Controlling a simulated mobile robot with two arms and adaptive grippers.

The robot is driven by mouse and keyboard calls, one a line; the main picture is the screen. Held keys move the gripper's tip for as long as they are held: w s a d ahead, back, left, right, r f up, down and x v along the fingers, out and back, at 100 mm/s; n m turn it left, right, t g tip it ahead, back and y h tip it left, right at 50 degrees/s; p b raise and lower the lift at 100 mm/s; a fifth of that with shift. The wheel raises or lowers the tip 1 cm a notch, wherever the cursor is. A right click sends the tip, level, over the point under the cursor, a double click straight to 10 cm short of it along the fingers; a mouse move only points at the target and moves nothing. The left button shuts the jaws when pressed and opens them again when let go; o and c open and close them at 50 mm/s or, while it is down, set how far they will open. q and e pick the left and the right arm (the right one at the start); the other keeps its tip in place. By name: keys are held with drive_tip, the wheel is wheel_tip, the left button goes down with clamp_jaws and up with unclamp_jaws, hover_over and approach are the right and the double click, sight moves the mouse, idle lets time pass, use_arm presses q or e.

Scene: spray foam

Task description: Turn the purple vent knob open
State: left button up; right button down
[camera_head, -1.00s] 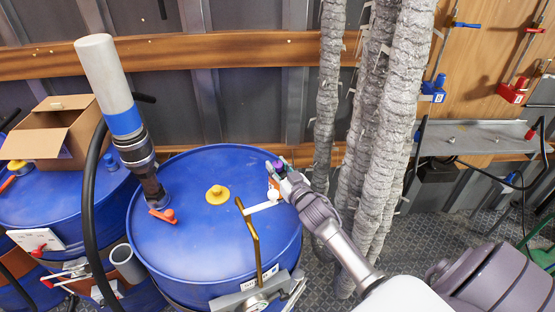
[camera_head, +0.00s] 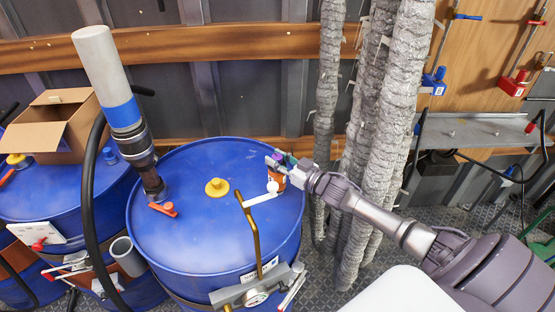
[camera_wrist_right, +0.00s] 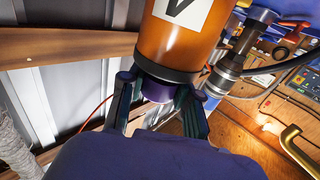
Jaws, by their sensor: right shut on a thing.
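The purple vent knob (camera_wrist_right: 158,90) shows in the right wrist view at the end of an orange cylinder (camera_wrist_right: 180,35) with a white label marked with a dark "V". My right gripper (camera_wrist_right: 160,98) has a finger on each side of the knob and is shut on it. In the head view, my right gripper (camera_head: 277,162) is at the top of the small orange vent (camera_head: 277,181), near the right rim of the blue drum (camera_head: 190,235). The knob is mostly hidden by the fingers there. My left gripper is not in view.
A yellow cap (camera_head: 217,187), an orange-red handle (camera_head: 163,208) and a bent brass pipe (camera_head: 252,235) are on the drum. A tall white-topped tube (camera_head: 105,75) rises at its left. Grey wrapped pipes (camera_head: 372,130) stand close behind my right arm.

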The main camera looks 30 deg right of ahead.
drive_tip(key=c, duration=0.8)
unclamp_jaws()
drive_tip(key=shift+s, duration=0.1)
drive_tip(key=shift+s+d+f, duration=0.1)
drive_tip(key=shift+s, duration=0.25)
drive_tip(key=v, duration=1.1)
